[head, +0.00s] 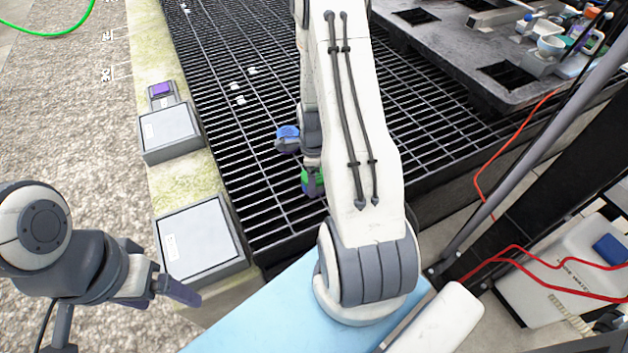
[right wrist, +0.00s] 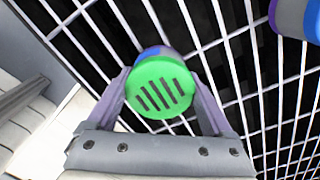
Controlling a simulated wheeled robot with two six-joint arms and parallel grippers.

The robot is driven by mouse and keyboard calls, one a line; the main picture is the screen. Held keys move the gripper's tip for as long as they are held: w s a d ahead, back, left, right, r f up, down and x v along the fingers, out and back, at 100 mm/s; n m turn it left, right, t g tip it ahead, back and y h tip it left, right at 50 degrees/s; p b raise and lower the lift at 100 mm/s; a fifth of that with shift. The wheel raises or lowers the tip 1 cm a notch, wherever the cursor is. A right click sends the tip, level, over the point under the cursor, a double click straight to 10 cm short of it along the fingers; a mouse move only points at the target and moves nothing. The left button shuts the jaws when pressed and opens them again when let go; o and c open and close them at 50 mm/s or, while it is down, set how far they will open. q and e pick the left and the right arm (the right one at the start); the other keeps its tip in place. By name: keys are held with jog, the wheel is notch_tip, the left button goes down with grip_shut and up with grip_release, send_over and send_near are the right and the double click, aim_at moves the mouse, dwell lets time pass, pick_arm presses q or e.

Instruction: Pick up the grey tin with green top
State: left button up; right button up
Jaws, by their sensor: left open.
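A tin with a slotted green top (right wrist: 160,88) lies between the two fingers of my right gripper (right wrist: 160,95) in the right wrist view. A strip of blue and grey body shows behind its top. I cannot tell whether the fingers press on it. In the head view the green top (head: 307,184) shows partly behind my right arm, low over the dark grating. The right fingers there are mostly hidden by the arm. My left gripper (head: 176,290) is open and empty at the lower left, away from the tin.
A blue-topped tin (head: 287,132) is close to my right gripper. Grey boxes (head: 199,240) (head: 168,132) line the mossy ledge at left, one near a purple button (head: 160,89). A dark slab (head: 470,45) with square holes and clutter stands at upper right. Grating to the left is mostly clear.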

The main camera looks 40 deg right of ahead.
jog(key=shift+c, duration=1.2)
jog(key=shift+r, duration=0.15)
